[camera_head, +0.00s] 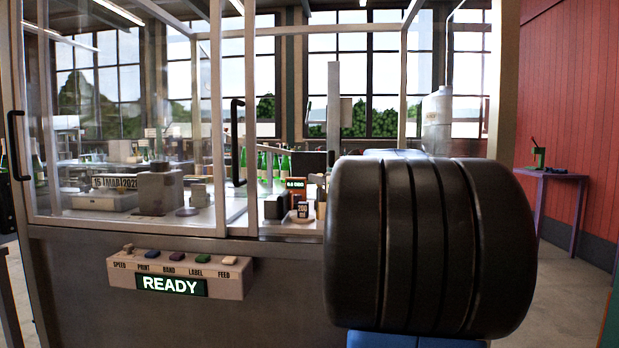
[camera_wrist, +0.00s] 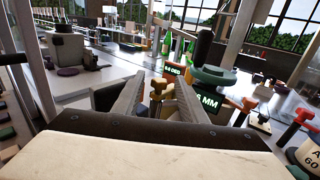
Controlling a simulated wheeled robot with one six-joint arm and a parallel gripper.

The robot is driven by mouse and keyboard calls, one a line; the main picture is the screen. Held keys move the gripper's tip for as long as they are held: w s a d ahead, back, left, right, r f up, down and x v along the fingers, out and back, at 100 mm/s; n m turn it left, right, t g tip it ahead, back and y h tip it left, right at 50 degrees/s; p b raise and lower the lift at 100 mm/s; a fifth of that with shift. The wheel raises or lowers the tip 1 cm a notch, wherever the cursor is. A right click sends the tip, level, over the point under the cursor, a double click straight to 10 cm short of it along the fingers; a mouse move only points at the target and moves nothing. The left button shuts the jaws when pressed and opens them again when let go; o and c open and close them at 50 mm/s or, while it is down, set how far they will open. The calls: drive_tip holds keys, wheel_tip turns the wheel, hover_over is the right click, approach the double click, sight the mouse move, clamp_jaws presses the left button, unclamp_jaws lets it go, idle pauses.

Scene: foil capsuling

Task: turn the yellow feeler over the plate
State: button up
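My gripper (camera_wrist: 160,84) shows in the wrist view with its two grey fingers spread apart. A small yellow-brown, T-shaped piece (camera_wrist: 158,88) stands between and beyond the fingers and looks like the yellow feeler. I see gaps between it and the fingers, and its lower part is hidden by them. I cannot tell which surface is the plate, or whether the piece is over it. In the head view my dark arm link hides the gripper and that piece.
A green round knob (camera_wrist: 213,76) and a "MM" display (camera_wrist: 207,101) stand close right of the fingers. A red-topped post (camera_wrist: 304,117) is farther right. A grey block (camera_wrist: 68,48) stands at left. Glass panels (camera_head: 120,130) and a READY button box (camera_head: 180,272) front the machine.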

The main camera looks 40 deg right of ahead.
drive_tip(key=x, duration=0.6)
drive_tip(key=shift+w, duration=0.1)
drive_tip(key=shift+c, duration=0.6)
clamp_jaws()
